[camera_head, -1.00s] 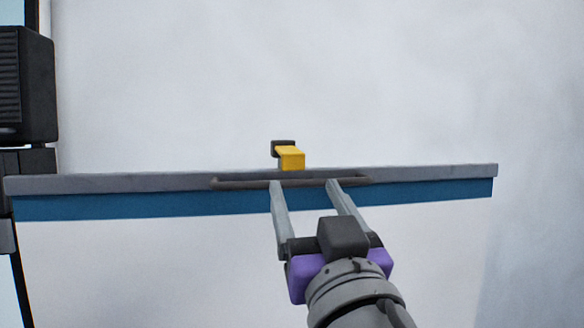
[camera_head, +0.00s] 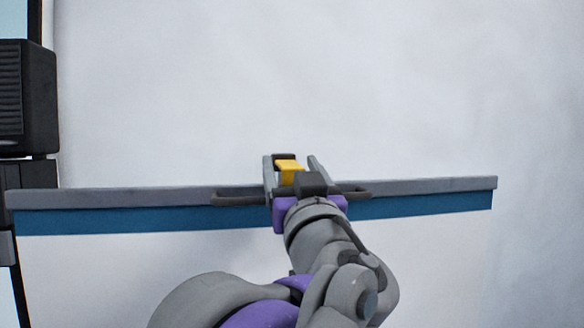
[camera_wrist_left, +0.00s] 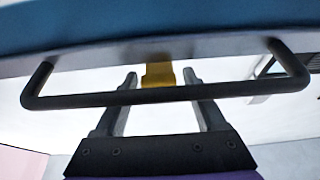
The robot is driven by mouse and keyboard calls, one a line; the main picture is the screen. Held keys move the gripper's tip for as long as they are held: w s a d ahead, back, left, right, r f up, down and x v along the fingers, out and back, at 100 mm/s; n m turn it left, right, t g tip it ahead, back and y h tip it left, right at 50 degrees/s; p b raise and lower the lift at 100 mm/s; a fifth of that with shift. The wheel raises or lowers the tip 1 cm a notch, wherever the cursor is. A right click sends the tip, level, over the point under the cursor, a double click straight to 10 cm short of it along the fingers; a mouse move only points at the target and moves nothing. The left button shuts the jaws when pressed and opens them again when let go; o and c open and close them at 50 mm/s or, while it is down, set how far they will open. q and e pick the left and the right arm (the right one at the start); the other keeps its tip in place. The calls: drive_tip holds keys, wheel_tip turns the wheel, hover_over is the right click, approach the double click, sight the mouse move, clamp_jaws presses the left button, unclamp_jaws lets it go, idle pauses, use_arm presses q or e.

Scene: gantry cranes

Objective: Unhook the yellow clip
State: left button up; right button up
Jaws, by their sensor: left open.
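The yellow clip (camera_head: 288,168) sits at the top edge of a grey and blue panel, with a dark piece at its upper end. It also shows in the left wrist view (camera_wrist_left: 159,74), partly hidden behind a dark bar. My left gripper (camera_head: 290,160) is open, with one finger on each side of the clip and a visible gap to each finger. In the left wrist view its fingers (camera_wrist_left: 160,80) reach past the bar toward the clip. The clip's lower part is hidden by my gripper in the head view. My right gripper is not in view.
The panel (camera_head: 120,215) spans most of the head view. Black equipment (camera_head: 28,100) stands at the left. The pale area above is clear.

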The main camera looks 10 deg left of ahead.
use_arm(q)
drive_tip(key=shift+c, duration=0.3)
clamp_jaws()
idle(1.1)
